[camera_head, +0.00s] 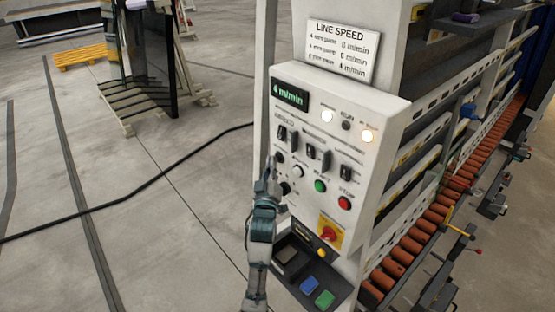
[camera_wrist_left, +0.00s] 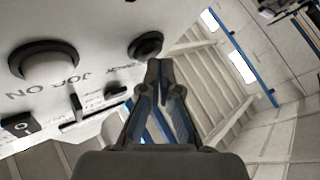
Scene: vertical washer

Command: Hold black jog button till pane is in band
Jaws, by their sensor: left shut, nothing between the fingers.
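The white control panel (camera_head: 335,150) stands in the middle of the head view, with a green display (camera_head: 289,95) reading 4 m/min. Black round buttons sit at its left edge, an upper one (camera_head: 279,157) and a lower one (camera_head: 285,188). My left gripper (camera_head: 271,166) is shut and empty, its tip beside the upper black button. In the left wrist view the shut fingertips (camera_wrist_left: 158,66) are just below a black round button (camera_wrist_left: 145,44); I cannot tell whether they touch it. Printed letters including "JOG" show near a larger round button (camera_wrist_left: 45,60). My right gripper is out of view.
Green (camera_head: 320,185) and red (camera_head: 345,203) buttons and a red-yellow switch (camera_head: 330,234) are close by. A line speed sign (camera_head: 342,50) stands above. Orange rollers (camera_head: 430,215) run at right. A black cable (camera_head: 140,192) crosses the open floor at left.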

